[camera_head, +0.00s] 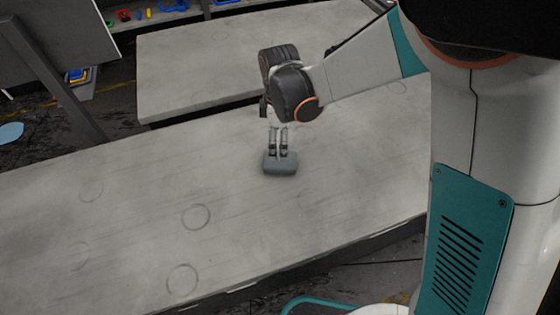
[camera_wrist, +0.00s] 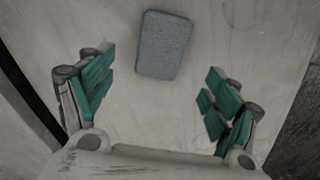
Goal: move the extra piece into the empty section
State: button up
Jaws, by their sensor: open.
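A small grey block with rounded corners (camera_head: 281,163) lies flat on the long pale table; it is probably the extra piece. It also shows in the wrist view, as a speckled grey rounded rectangle (camera_wrist: 164,45) at the top centre. My gripper (camera_head: 278,151) points down at the block in the head view, its fingertips just above or behind it; the exact gap cannot be told. In the wrist view my gripper (camera_wrist: 158,86) has its teal-padded fingers spread wide and empty, with the block beyond them. No divided holder or clearly marked empty section is recognisable.
The pale table (camera_head: 130,225) is otherwise bare, with several faint ring marks on its top. A second pale table (camera_head: 200,65) stands behind, across a narrow gap. A shelf with small coloured items (camera_head: 145,13) is at the back left. A dark panel (camera_head: 60,30) stands at left.

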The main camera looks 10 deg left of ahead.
aim_at(280, 162)
notch_tip(280, 162, down, 10)
jog(key=b, duration=0.3)
jog(key=shift+s+d+b, duration=0.1)
jog(key=shift+b, duration=0.2)
jog(key=shift+r, duration=0.1)
jog(key=shift+c, duration=0.3)
jog(key=c, duration=1.2)
jog(key=shift+r, duration=0.1)
